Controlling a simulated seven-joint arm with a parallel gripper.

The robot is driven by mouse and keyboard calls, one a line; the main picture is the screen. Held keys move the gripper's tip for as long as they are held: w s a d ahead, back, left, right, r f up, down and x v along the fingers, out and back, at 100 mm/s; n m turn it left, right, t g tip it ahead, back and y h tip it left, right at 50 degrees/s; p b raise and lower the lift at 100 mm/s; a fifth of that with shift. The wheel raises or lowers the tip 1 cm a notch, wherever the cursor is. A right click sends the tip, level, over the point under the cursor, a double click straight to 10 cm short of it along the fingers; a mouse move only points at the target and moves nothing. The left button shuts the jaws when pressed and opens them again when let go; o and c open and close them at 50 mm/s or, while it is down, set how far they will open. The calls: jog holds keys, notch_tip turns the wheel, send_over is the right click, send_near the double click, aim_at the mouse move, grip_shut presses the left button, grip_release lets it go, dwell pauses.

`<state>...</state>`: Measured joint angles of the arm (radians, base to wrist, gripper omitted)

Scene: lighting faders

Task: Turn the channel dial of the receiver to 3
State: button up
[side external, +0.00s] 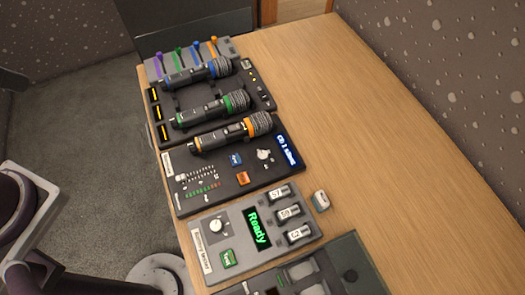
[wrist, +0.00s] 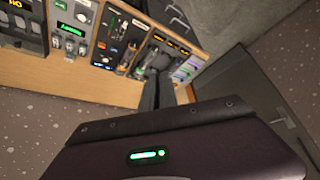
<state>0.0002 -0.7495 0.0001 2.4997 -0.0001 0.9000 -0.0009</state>
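The receiver (side external: 222,188) is a dark panel in the middle of the table in the side view. Its blue display (side external: 287,150) reads "CH 1 silent". Its white channel dial (side external: 264,155) sits beside the display, with nothing touching it. The receiver also shows small at the top of the wrist view (wrist: 110,48). My gripper (wrist: 163,82) shows in the wrist view as two dark fingers close together, seemingly shut and empty, apart from the receiver. The fingers are out of the side view; only part of my arm shows at its lower left.
A charger with three microphones (side external: 236,101) stands behind the receiver; the orange-banded one overhangs its edge. Beyond is a fader panel (side external: 153,70). In front are a battery tester (side external: 207,257) with its own white knob (side external: 215,227) and a dark case (side external: 347,262). The table's right side (side external: 350,140) is clear.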

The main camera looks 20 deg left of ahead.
jog(key=o, duration=0.7)
jog(key=shift+n+g+h, duration=0.5)
jog(key=shift+n, duration=0.1)
jog(key=w, duration=0.1)
jog(key=w+d, duration=0.2)
jog(key=w, duration=0.1)
jog(key=shift+d+r, duration=0.1)
jog(key=shift+r, duration=0.3)
jog(key=shift+o, duration=0.5)
jog(key=shift+n+g+h, duration=0.4)
jog(key=shift+n, duration=0.5)
jog(key=w+d, duration=0.2)
jog(key=w, duration=0.1)
jog(key=w+d, duration=0.1)
jog(key=shift+w+d+f, duration=0.15)
jog(key=shift+w+f, duration=0.1)
jog(key=shift+w, duration=0.15)
jog(key=n+g+y, duration=0.1)
jog(key=n+g, duration=0.2)
jog(key=n, duration=0.6)
send_over(262, 154)
jog(key=f, duration=2.7)
jog(key=shift+s+a+f, duration=0.2)
jog(key=shift+f, duration=0.15)
jog(key=shift+y, duration=0.3)
notch_tip(262, 154, down, 8)
jog(key=shift+w+d+r, duration=0.15)
jog(key=shift+c, duration=0.3)
grip_shut()
